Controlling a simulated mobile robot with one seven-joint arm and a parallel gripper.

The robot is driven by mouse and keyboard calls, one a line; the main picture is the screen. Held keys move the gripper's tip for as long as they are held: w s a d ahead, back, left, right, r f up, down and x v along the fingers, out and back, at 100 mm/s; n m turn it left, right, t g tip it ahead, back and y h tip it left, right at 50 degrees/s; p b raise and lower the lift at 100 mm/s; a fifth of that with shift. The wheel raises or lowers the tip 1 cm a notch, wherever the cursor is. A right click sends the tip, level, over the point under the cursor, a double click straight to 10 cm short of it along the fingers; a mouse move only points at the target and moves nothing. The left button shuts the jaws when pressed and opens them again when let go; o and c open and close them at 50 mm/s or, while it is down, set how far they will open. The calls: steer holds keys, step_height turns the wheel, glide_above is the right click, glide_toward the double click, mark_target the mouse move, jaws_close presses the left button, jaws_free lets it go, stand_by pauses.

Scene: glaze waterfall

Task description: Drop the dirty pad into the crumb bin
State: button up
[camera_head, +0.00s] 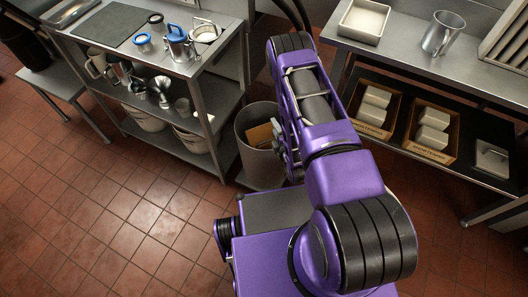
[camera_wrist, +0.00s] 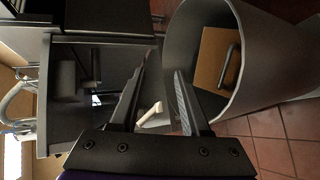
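The crumb bin (camera_head: 252,168) is a grey round bin on the floor, just left of my arm. In the wrist view, the bin (camera_wrist: 285,60) opens at the upper right. A flat tan piece (camera_wrist: 212,55) with a dark bar handle lies inside it; its tan surface (camera_head: 261,136) also shows in the head view. It may be the dirty pad, but I cannot tell for sure. My gripper (camera_wrist: 163,72) is open beside the bin's rim, its fingers apart with no pad between them. In the head view the fingertips are mostly hidden by my arm.
A steel shelf unit (camera_head: 205,70) with jugs and pots stands left of the bin. A steel counter (camera_head: 400,45) at right holds a white tub (camera_head: 364,20) and a metal jug (camera_head: 442,33); boxes of pale blocks (camera_head: 432,130) sit below. The tiled floor (camera_head: 140,215) at left is clear.

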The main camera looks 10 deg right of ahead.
steer(key=v, duration=0.6)
steer(key=shift+s, duration=0.2)
